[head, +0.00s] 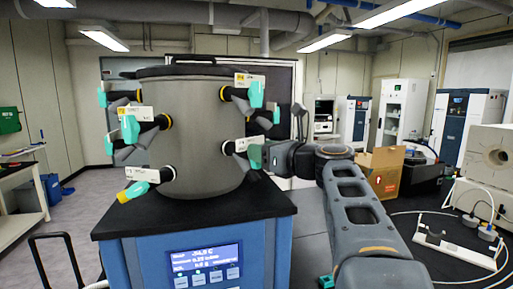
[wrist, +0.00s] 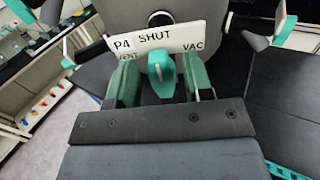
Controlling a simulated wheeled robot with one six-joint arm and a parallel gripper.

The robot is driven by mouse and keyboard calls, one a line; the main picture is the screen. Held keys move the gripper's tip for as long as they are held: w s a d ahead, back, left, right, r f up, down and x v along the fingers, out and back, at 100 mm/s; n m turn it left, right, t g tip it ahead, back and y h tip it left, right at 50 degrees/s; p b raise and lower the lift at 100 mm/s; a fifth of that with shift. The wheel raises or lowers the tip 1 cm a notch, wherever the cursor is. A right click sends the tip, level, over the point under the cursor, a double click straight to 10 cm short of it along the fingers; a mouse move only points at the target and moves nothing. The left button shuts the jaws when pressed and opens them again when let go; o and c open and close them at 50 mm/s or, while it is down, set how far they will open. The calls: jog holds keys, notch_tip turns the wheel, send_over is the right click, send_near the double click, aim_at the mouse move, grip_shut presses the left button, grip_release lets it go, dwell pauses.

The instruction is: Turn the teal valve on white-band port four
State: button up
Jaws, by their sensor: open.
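The teal valve (wrist: 162,75) of port four sits below a white label (wrist: 158,38) reading P4 SHUT, with VENT on its left and VAC on its right. My gripper (wrist: 163,68) is open, with one green finger on each side of the teal handle. Small gaps seem to show between handle and fingers; contact is not clear. The handle points roughly toward the camera and down, below SHUT. In the head view, my gripper is at the lower right of the grey drum (head: 200,130), close to a white label (head: 248,143); the arm partly hides this area.
Other teal-handled valves with white labels stick out around the drum, including an upper right one (head: 256,93) and a lower left one (head: 133,191). The drum stands on a blue cabinet with a dark top (head: 130,218) and a lit display (head: 205,257). A cardboard box (head: 382,172) stands behind my arm.

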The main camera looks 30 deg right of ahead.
jog(key=shift+w+a, duration=0.15)
jog(key=shift+w, duration=0.25)
jog(key=shift+c, duration=0.5)
